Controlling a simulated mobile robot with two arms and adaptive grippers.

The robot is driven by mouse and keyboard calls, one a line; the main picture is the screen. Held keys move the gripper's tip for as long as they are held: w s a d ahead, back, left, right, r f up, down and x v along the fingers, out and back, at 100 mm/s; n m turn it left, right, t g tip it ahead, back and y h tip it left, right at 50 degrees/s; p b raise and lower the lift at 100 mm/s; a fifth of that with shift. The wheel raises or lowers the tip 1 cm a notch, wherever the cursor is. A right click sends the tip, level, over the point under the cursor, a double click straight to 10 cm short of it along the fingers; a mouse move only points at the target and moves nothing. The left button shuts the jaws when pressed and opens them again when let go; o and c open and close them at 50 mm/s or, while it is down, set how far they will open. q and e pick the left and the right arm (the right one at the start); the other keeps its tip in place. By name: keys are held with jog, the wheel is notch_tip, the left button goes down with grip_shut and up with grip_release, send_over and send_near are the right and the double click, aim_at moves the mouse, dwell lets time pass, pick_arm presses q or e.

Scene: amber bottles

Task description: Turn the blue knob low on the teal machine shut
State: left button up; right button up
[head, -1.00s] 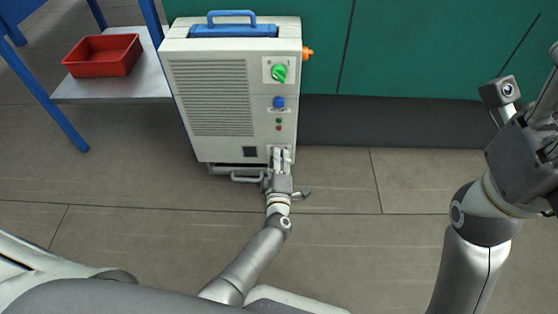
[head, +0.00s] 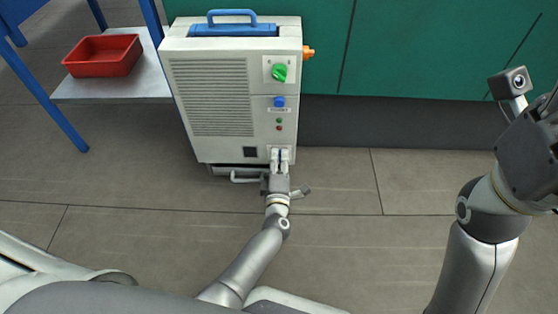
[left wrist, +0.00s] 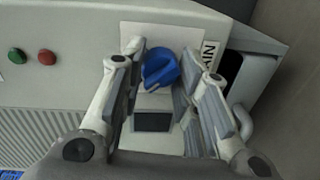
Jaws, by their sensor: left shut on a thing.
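The machine (head: 208,145) shows as an off-white cabinet, with teal only on the panels behind it. Its low blue knob (left wrist: 160,69) shows in the left wrist view between the finger pads of my left gripper (left wrist: 160,88). My left gripper is shut on this knob. In the head view my left gripper (head: 280,156) is at the bottom right of the machine's front, and its fingers hide most of the knob. A partly visible label is beside the knob. My right arm is raised at the right edge, away from the machine, and its fingers are not clear.
Higher on the front are a green knob (head: 279,72), another blue knob (head: 279,102) and small green and red lights. An orange part (head: 308,52) sticks out on the right side. A red tray (head: 104,56) stands on a shelf at left. The floor right of the machine is clear.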

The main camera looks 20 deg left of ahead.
pick_arm(q)
jog(key=o, duration=1)
jog(key=shift+s+f, duration=0.1)
jog(key=shift+c, duration=0.2)
jog(key=shift+o, duration=0.3)
